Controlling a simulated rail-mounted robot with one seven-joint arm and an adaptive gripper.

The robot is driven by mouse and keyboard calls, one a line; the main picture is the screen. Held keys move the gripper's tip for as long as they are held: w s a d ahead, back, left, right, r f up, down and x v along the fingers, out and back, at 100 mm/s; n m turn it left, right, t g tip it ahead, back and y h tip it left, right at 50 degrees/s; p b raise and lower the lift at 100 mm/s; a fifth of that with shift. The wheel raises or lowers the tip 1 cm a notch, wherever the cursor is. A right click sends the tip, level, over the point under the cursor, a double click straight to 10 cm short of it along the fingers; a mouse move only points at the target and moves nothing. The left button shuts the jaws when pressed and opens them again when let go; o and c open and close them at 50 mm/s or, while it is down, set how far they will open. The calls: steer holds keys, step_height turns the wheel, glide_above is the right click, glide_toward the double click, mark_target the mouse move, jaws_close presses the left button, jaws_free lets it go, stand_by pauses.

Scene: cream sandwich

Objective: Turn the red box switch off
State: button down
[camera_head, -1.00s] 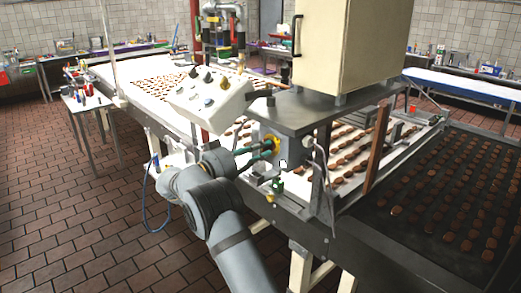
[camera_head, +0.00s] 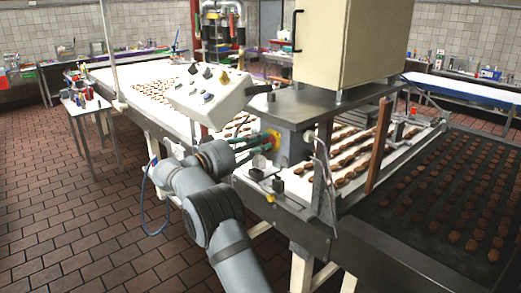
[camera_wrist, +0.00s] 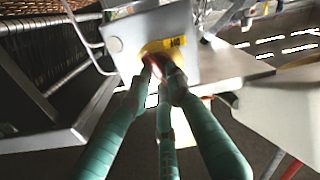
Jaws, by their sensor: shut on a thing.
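The switch box (camera_head: 293,150) is a grey box under the metal shelf, beside the conveyor. Its yellow plate (camera_head: 275,136) faces my gripper (camera_head: 263,143). The wrist view shows the grey box (camera_wrist: 188,38) and the yellow label (camera_wrist: 176,42) up close. My gripper (camera_wrist: 161,68) has green fingers that reach up to the plate and are shut on the reddish switch knob in front of it. The fingertips hide most of the knob, and glare washes out its colour, so I cannot read which way it is turned.
A tilted white control panel (camera_head: 208,92) with knobs stands to the upper left. A large cream cabinet (camera_head: 350,45) rests above the metal shelf (camera_head: 318,104). Brown pieces lie on the conveyor behind and on the dark belt (camera_head: 440,205) at right. Tiled floor is clear at left.

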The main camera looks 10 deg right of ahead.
steer(key=n, duration=0.6)
steer(key=shift+w+a+n, duration=0.15)
steer(key=shift+w+n, duration=0.05)
steer(key=shift+n, duration=0.1)
steer(key=n+p, duration=0.1)
steer(key=n, duration=0.2)
steer(key=shift+w, duration=0.1)
steer(key=shift+a+f+n+p, duration=0.15)
steer(key=shift+n+p, duration=0.3)
steer(key=shift+n, duration=0.95)
steer(key=c, duration=1.6)
jaws_free()
steer(key=v, duration=1.2)
